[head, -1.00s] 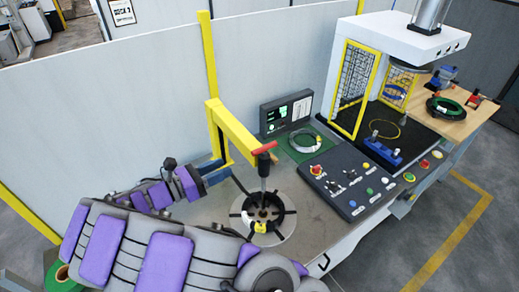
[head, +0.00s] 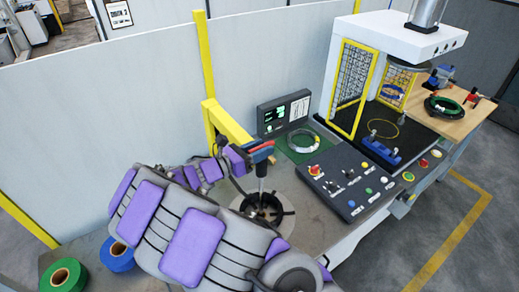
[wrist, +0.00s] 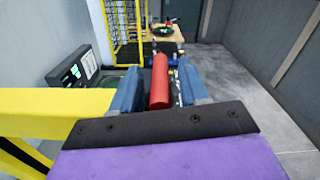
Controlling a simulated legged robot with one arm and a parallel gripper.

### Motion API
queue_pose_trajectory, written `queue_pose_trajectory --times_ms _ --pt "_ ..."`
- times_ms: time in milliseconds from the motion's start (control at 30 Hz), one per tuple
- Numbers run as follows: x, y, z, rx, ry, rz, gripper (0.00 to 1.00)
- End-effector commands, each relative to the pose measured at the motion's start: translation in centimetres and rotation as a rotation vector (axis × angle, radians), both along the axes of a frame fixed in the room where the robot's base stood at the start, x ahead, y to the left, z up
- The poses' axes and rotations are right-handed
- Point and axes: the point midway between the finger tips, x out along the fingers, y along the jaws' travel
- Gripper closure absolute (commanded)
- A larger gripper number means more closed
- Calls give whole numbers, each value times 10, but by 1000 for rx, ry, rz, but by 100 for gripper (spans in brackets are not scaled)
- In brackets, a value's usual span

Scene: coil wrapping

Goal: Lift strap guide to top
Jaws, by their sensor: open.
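The strap guide's red handle (head: 264,144) sits at the end of the yellow bracket (head: 226,122), on top of an upright rod (head: 262,184). In the wrist view the red handle (wrist: 159,82) stands between the two blue fingers of my gripper (wrist: 158,92). The fingers are open, one on each side of it; whether either touches it I cannot tell. In the head view my gripper (head: 258,153) is at the handle. Below the rod is a black spoked fixture (head: 270,212) on a round plate, partly hidden by my arm.
A control panel (head: 352,188) with buttons and a screen (head: 284,112) stand right of the bracket. A white press (head: 392,38) with yellow mesh guards is behind. Green (head: 62,276) and blue (head: 118,256) rolls lie at lower left. A grey wall (head: 110,120) runs behind.

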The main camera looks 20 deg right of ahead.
Motion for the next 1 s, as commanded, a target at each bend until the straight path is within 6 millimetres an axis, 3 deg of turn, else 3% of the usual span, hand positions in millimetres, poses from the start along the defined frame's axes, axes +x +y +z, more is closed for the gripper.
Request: queue_pose_trajectory --times_ms 233,700,1000 --pt "0 -1 0 0 0 0 56" --pt "0 -4 0 2 0 -1 100" --pt "0 -2 -1 2 1 -1 100"
